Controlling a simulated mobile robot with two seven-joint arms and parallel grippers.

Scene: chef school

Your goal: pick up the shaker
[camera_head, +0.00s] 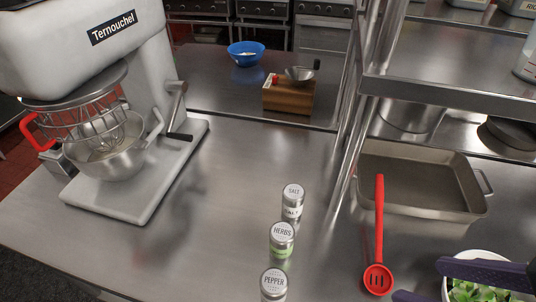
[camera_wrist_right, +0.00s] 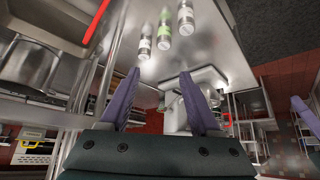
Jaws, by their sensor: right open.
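Three shakers stand upright in a row on the steel counter. The salt shaker (camera_head: 292,203) is farthest, the herbs shaker (camera_head: 282,240) with a green band is in the middle, and the pepper shaker (camera_head: 273,285) is nearest, at the bottom edge. In the right wrist view the green-banded herbs shaker (camera_wrist_right: 164,30) shows between the other two, beyond the fingertips. My right gripper (camera_head: 418,281), with purple fingers, is at the lower right, apart from the shakers and to their right. It is open and empty, and both fingers show in the wrist view (camera_wrist_right: 160,75).
A red slotted spoon (camera_head: 379,230) lies between the shakers and my right gripper, beside a metal pan (camera_head: 412,217). A white bowl of green leaves (camera_head: 486,256) is partly hidden by my gripper. A stand mixer (camera_head: 110,110) is at left. A shelf post (camera_head: 355,110) rises behind.

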